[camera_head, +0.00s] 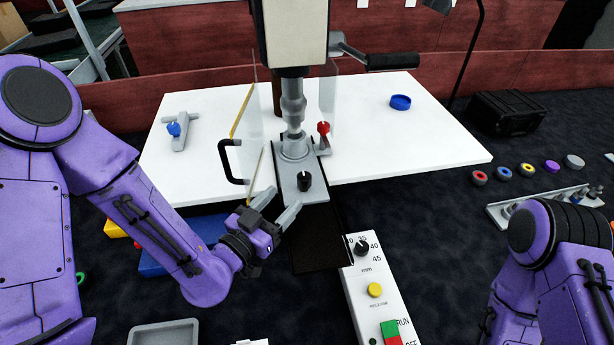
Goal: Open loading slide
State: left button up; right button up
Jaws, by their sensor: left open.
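The loading slide (289,181) is a grey plate with a black knob (304,181) on its near part. It sits under the press column (293,105) on a dark rail (320,245) that runs toward me over the table's front edge. My left gripper (282,201) is open, with its fingers spread, just left of and nearer than the knob. The knob is not between the fingers, and whether a finger touches the plate is hard to tell. My right arm (555,250) is at the lower right, and its gripper is not visible.
A clear guard panel with a black handle (231,162) stands left of the slide. A red-topped lever (323,135) is close on its right. A control panel (385,290) with a dial and buttons lies nearer, to the right. The white table (420,140) is largely free.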

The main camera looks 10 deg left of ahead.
aim_at(299, 182)
pick_arm(q)
jog(key=p+x, duration=0.1)
jog(key=x, duration=0.7)
jog(key=shift+w, duration=0.2)
jog(key=shift+w+d+r, duration=0.1)
jog(key=shift+w+d, duration=0.1)
jog(key=shift+w, duration=0.1)
pick_arm(e)
jog(key=shift+s, duration=0.2)
pick_arm(q)
jog(key=shift+w, duration=0.15)
jog(key=shift+c, duration=0.2)
pick_arm(e)
jog(key=shift+w+a, duration=0.1)
pick_arm(q)
jog(key=c, duration=1)
jog(key=shift+d, duration=0.1)
grip_shut()
pick_arm(e)
jog(key=shift+f, duration=0.1)
